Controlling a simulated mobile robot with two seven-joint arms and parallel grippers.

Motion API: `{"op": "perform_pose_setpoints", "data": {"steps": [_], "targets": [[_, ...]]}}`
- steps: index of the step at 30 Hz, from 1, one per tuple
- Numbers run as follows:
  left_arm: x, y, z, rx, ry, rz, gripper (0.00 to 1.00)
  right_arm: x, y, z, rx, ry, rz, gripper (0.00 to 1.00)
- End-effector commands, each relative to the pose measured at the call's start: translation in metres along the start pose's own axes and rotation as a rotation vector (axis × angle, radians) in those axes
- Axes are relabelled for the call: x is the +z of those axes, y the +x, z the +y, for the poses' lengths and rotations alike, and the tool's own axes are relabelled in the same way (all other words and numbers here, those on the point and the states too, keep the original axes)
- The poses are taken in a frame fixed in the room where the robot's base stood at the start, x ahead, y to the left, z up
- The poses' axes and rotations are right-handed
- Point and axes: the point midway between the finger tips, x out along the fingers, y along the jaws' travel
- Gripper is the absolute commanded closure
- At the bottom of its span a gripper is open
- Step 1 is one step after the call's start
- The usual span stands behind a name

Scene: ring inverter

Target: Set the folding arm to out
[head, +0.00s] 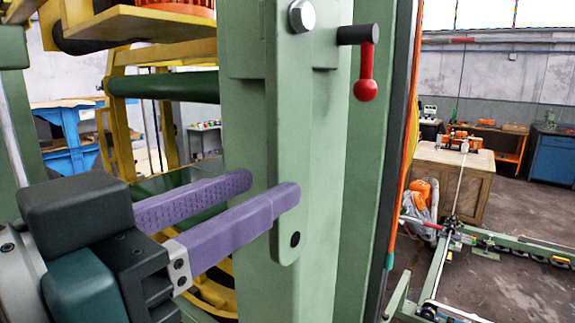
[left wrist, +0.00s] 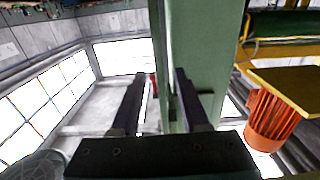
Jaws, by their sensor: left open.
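The folding arm (head: 290,120) is a long flat green plate. It hangs straight down along the green post (head: 325,190) in the head view, with a bolt (head: 302,16) at its top and a hole near its rounded lower end. My left gripper (head: 270,184) is open, with purple fingers at the lower part of the folding arm. The near finger overlaps the plate in the picture; the far finger's tip is by its left edge. Contact cannot be told. In the left wrist view my gripper's fingers (left wrist: 158,90) show dark and apart, with green metal between and behind them. My right gripper is not in view.
A red-knobbed lever (head: 366,85) sticks out of the post to the right of the folding arm. A yellow frame and a green roller (head: 165,86) lie behind at left. An orange motor (left wrist: 270,120) shows in the left wrist view.

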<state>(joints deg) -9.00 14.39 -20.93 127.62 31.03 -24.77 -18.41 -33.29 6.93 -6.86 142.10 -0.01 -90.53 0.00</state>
Motion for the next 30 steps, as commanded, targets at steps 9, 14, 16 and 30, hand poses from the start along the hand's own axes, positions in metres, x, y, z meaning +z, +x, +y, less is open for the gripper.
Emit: {"op": "perform_pose_setpoints", "data": {"steps": [9,14,16,30], "targets": [[-0.002,0.045,0.0,0.0,-0.001,0.0,0.55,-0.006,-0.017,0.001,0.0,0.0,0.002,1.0],[0.0,0.052,0.0,0.0,0.0,-0.001,0.55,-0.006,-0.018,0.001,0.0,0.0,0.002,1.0],[0.0,0.053,0.0,0.0,0.001,-0.002,0.55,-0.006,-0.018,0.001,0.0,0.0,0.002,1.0],[0.001,0.052,0.0,0.0,0.0,-0.002,0.89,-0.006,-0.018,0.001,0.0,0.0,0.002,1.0]]}}
